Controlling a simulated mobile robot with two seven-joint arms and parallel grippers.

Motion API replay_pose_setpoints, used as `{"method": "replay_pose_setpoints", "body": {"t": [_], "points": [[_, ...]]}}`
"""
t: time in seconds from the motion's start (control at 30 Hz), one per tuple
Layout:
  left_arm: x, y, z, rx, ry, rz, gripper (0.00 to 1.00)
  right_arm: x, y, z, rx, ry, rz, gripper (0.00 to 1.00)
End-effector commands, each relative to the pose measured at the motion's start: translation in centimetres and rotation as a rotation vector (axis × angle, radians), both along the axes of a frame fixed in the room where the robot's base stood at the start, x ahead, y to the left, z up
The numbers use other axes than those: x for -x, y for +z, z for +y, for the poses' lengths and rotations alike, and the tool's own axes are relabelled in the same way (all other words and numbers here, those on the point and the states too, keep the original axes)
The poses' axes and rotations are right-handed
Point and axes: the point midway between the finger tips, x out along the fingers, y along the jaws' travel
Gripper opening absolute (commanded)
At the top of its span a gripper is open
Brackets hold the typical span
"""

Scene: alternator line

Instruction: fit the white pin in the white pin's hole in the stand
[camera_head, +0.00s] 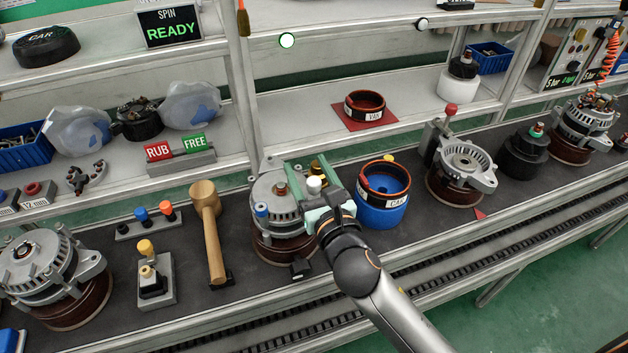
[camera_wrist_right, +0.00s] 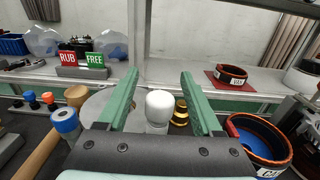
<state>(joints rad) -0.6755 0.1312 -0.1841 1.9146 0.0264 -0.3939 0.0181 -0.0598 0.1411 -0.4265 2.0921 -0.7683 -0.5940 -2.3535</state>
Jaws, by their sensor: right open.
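The white pin (camera_head: 314,185) stands upright at the middle alternator (camera_head: 272,187); its rounded white head shows in the right wrist view (camera_wrist_right: 159,104). My right gripper (camera_wrist_right: 160,92) is open, with one green finger on each side of the white head and gaps visible between. It also shows in the head view (camera_head: 312,187), over the alternator's right side. The pin's lower end is hidden. A low grey stand (camera_head: 148,229) to the left holds black, blue and orange pins; I cannot make out an empty hole in it. My left gripper is not in view.
A wooden mallet (camera_head: 209,235) lies between stand and alternator. A blue-topped pin (camera_head: 261,210) and a brass part (camera_wrist_right: 181,112) are close to my gripper. A blue cup with a ring marked CAR (camera_head: 383,210) stands just right. RUB and FREE signs (camera_head: 178,150) stand behind.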

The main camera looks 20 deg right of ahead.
Motion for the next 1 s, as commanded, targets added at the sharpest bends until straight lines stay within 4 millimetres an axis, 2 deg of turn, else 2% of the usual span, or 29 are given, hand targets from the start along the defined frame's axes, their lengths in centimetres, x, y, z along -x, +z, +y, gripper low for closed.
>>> {"method": "replay_pose_setpoints", "body": {"t": [0.13,0.7,1.0], "points": [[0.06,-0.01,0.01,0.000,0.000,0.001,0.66,0.00,0.00,0.00,0.000,0.000,0.000,0.65],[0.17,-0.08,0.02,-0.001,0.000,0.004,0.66,-0.02,-0.01,-0.03,0.001,0.000,0.000,0.01],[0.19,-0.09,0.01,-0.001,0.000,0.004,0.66,-0.02,-0.01,-0.03,0.001,0.000,0.000,0.00]]}}
